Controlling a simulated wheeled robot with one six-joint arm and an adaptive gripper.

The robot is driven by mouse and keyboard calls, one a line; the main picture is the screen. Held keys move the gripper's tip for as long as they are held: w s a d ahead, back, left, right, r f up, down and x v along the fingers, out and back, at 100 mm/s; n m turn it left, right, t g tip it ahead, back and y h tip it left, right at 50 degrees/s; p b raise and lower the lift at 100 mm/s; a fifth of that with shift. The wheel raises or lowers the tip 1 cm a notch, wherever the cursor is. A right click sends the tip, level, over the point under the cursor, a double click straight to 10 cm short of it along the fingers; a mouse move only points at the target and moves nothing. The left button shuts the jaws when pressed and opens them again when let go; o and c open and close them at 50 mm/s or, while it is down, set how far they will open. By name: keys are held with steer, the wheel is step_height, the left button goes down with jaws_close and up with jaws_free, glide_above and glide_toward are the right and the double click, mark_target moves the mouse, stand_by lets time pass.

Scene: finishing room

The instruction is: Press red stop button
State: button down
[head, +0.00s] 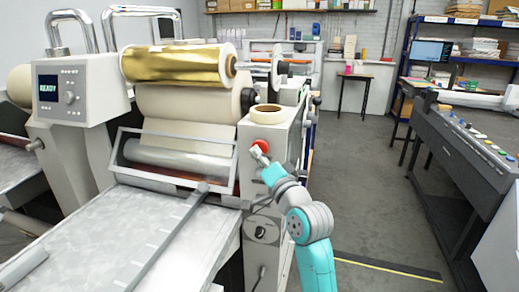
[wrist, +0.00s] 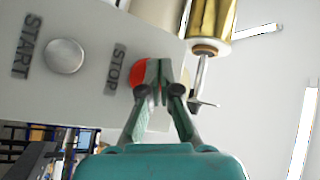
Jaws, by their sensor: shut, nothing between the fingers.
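The red stop button (head: 262,144) is on the front face of the machine's right side housing, below a tape roll. In the wrist view the red button (wrist: 139,74) sits beside the STOP label (wrist: 116,66), partly hidden behind my fingers. My gripper (head: 256,152) is shut and empty, with its fingertips right at the button. In the wrist view my gripper (wrist: 158,66) overlaps the button's right part. I cannot tell whether the fingertips touch it or press it in.
A silver button (wrist: 64,56) marked START is on the same panel. The machine's display (head: 48,88) reads READY. A gold foil roll (head: 175,64) and a tape roll (head: 267,108) are above the panel. Open floor (head: 365,190) lies to the right, before a grey console (head: 465,140).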

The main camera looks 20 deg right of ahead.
steer(key=shift+s+a, duration=0.3)
steer(key=shift+s, duration=0.1)
steer(key=s+a, duration=0.1)
steer(key=s, duration=0.1)
steer(key=s+a, duration=0.2)
stand_by(0.5)
stand_by(0.6)
